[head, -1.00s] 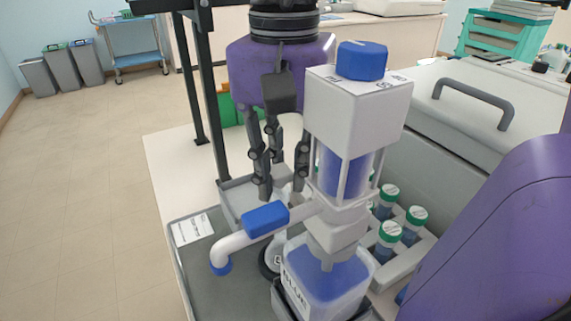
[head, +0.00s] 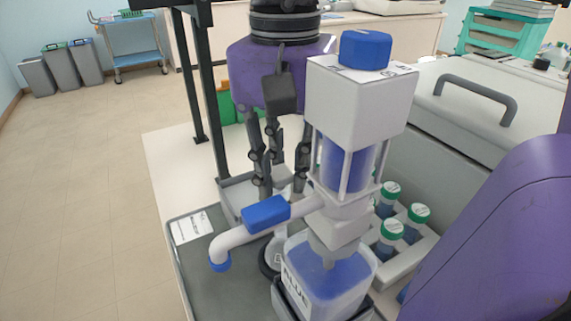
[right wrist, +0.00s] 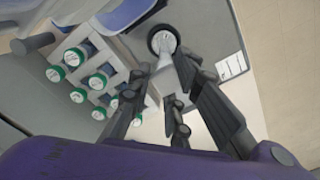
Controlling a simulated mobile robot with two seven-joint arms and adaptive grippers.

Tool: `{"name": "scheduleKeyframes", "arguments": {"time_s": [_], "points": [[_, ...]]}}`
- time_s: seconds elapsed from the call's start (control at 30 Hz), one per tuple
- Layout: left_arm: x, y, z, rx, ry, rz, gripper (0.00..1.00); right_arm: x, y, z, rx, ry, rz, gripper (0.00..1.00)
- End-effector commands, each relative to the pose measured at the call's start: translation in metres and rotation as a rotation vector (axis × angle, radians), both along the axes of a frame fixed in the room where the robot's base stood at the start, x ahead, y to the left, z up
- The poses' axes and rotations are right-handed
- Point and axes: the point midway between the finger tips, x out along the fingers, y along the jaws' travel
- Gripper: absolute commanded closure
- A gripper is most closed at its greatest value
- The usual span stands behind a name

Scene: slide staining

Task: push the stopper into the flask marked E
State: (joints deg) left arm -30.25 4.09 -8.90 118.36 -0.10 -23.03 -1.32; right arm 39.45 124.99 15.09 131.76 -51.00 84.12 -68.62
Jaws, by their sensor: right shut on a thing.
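My right gripper (head: 279,192) points down behind the dispenser in the head view. Its dark fingers are closed together, with the held thing mostly hidden between them; I cannot make out the stopper. A pale flask (head: 276,252) with a label stands in a dark ring just below the fingertips, largely hidden by the dispenser's arm. Its letter is too small to read. The right wrist view shows the fingers (right wrist: 163,90) and, beyond them, the dark ring (right wrist: 163,41) with a pale round thing inside. My left gripper is not in view.
A tall white dispenser (head: 360,105) with a blue knob stands close in front, above a blue-filled tub (head: 328,280). Green-capped bottles (head: 391,229) stand in a rack to the right. A grey mat (head: 215,275) has bare room at left. A dark post (head: 207,110) rises behind.

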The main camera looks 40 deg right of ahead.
Motion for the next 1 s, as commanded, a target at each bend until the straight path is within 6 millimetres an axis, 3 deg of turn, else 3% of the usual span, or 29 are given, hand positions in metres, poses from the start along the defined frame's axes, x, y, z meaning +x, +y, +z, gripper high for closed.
{"name": "scheduleKeyframes", "arguments": {"time_s": [1.0], "points": [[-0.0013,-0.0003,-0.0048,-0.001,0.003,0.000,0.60,0.0000,-0.0003,-0.0054,-0.002,-0.001,0.000,0.93]]}}
